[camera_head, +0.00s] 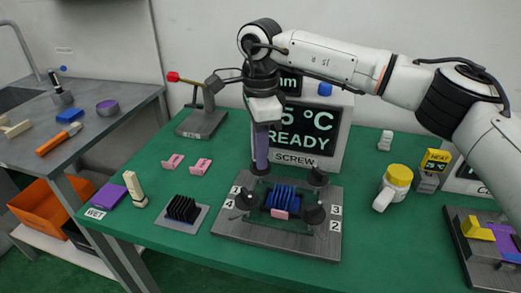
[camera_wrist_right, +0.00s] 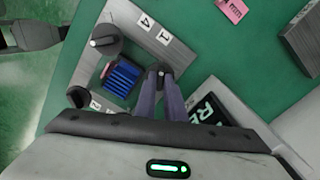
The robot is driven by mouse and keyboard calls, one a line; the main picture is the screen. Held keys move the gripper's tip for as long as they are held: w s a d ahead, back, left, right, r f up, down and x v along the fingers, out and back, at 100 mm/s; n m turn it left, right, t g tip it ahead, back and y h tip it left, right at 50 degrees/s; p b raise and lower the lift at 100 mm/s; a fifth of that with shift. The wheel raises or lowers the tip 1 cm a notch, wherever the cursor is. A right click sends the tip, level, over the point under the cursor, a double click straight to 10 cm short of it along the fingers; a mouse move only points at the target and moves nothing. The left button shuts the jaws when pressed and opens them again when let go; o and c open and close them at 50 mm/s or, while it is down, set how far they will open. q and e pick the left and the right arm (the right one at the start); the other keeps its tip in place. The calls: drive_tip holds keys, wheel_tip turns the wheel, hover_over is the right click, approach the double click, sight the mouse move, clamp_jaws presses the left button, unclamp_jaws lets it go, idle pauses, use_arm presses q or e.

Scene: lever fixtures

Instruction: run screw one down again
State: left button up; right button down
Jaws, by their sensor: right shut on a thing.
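A grey screw fixture (camera_head: 230,225) stands on the green table, with a dark round screw knob near each corner and number labels 1 to 4. My right gripper (camera_head: 260,166) points straight down at the back-left knob, beside label 1. Its purple fingers are shut on that knob, screw one (camera_head: 259,171); in the right wrist view the fingertips (camera_wrist_right: 163,74) meet at it, largely hiding it. A blue finned block (camera_head: 283,196) with a pink piece sits in the middle of the fixture, also seen in the right wrist view (camera_wrist_right: 122,78). My left gripper is not in view.
A screen (camera_head: 303,125) reading READY, marked SCREW, stands right behind the fixture. A black finned block (camera_head: 182,208) lies to the left, pink pieces (camera_head: 200,166) behind it. A yellow-lidded mug (camera_head: 397,180) stands to the right. A lever fixture (camera_head: 203,122) stands at the back left.

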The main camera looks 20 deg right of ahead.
drive_tip(key=m, duration=0.3)
drive_tip(key=shift+m+p, duration=0.4)
drive_tip(key=m, duration=0.3)
drive_tip(key=shift+m, duration=0.3)
drive_tip(key=m+p, duration=0.1)
drive_tip(key=m, duration=0.3)
drive_tip(key=shift+m, duration=0.3)
drive_tip(key=m, duration=0.4)
drive_tip(key=shift+p, duration=0.3)
drive_tip(key=m, duration=0.8)
drive_tip(key=shift+m+p, duration=0.3)
drive_tip(key=shift+p, duration=0.1)
drive_tip(key=m, duration=0.4)
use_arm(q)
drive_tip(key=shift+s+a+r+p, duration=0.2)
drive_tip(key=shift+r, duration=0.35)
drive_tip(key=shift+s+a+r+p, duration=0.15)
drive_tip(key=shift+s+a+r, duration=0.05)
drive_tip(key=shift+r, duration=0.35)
use_arm(e)
drive_tip(key=shift+m, duration=1.9)
